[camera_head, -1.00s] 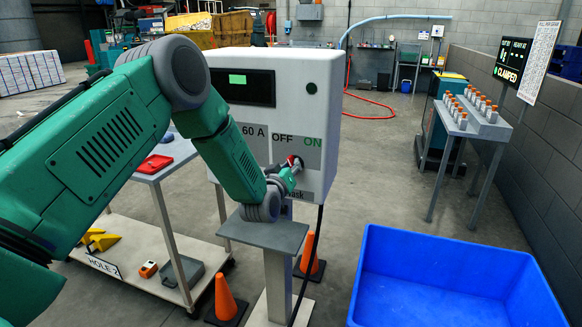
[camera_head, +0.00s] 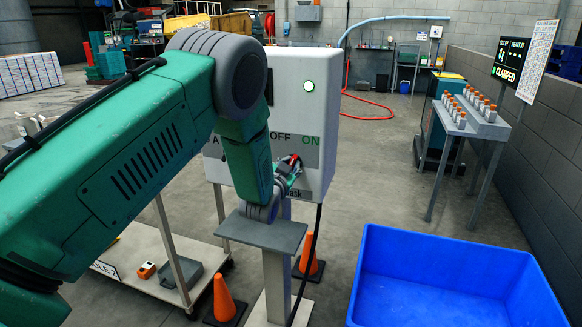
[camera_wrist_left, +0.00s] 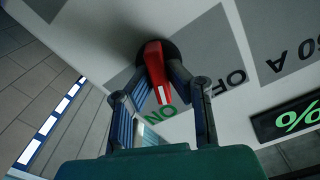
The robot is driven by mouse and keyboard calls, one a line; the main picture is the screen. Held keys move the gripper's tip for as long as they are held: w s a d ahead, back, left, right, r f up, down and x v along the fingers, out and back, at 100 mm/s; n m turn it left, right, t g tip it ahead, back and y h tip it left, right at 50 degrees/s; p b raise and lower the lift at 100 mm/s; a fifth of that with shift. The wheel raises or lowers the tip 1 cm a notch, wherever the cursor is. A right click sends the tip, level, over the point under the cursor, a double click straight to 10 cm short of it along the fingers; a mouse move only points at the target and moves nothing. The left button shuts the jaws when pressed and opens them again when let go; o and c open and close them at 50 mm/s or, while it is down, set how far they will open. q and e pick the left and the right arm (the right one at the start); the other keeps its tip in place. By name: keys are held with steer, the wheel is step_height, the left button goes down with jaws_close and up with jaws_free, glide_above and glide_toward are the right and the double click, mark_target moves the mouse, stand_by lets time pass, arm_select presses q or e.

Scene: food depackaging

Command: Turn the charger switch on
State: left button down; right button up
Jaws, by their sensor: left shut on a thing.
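The white charger box (camera_head: 330,112) stands in the middle of the head view. Its round lamp (camera_head: 308,86) is lit green, and the OFF and ON labels show on its front. My left gripper (camera_head: 291,170) is at the box front, shut on the red switch handle (camera_head: 295,160). In the left wrist view, the fingers (camera_wrist_left: 160,74) straddle the red handle (camera_wrist_left: 154,62), and its white mark points toward the green ON label (camera_wrist_left: 159,115). My arm hides the box's screen and left side. The right gripper is out of view.
A grey pedestal (camera_head: 262,232) stands in front of the charger, with orange cones (camera_head: 224,298) beside it. A blue bin (camera_head: 440,240) is at lower right. A rack of orange-topped items (camera_head: 485,123) stands further right. A cart (camera_head: 150,262) is at lower left.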

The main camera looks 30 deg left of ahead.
arm_select(q)
steer(key=shift+w+r+m, duration=0.15)
steer(key=shift+r+m, duration=0.1)
steer(key=shift+m, duration=0.35)
steer(key=c, duration=1.6)
jaws_free()
steer(key=shift+o, duration=0.2)
steer(key=shift+d+f, duration=0.1)
steer(key=shift+f, duration=0.2)
steer(key=v, duration=1.1)
steer(key=shift+s, duration=0.4)
